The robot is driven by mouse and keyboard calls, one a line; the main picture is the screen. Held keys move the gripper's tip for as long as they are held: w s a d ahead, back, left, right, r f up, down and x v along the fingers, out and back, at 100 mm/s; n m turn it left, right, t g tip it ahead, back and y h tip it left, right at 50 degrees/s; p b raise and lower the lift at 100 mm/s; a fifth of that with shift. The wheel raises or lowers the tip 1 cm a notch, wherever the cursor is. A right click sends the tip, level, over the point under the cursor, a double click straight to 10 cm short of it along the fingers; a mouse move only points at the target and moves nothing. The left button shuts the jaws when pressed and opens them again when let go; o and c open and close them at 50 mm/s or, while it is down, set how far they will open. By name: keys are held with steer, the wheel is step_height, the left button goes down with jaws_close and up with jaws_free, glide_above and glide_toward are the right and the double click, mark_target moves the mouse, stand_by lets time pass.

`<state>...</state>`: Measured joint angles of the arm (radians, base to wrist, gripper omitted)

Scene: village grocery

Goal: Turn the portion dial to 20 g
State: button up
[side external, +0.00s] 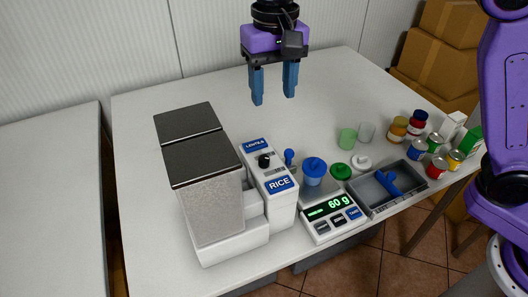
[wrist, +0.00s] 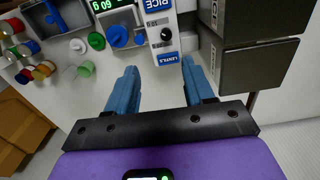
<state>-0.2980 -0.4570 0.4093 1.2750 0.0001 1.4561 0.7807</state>
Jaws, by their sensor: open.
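A black round dial (side external: 264,160) sits on the white control panel (side external: 283,207) of the dispenser, between a LENTILS label (side external: 257,145) and a RICE label (side external: 279,185). In the wrist view the dial (wrist: 165,34) is at top centre; its markings are too small to read, so its setting cannot be told. My gripper (side external: 273,97) is open and empty, pointing down above the table behind the dispenser and well clear of the dial. In the wrist view its fingers (wrist: 159,68) stand apart, just below the LENTILS label.
Two grey hoppers (side external: 207,190) stand left of the panel. A blue lever (side external: 289,157) sticks up at its right. A scale (side external: 332,219) reading 60 g carries a blue-topped container (side external: 314,171). A grey tray (side external: 405,187), cups and several cans stand right. The table behind is clear.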

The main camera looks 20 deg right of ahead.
mark_target(264, 158)
steer(key=shift+m, duration=0.5)
steer(key=f, duration=0.5)
steer(key=w+f, duration=0.1)
steer(key=f, duration=0.5)
steer(key=a+f, duration=0.1)
steer(key=f, duration=0.5)
steer(key=shift+w, duration=0.15)
jaws_close()
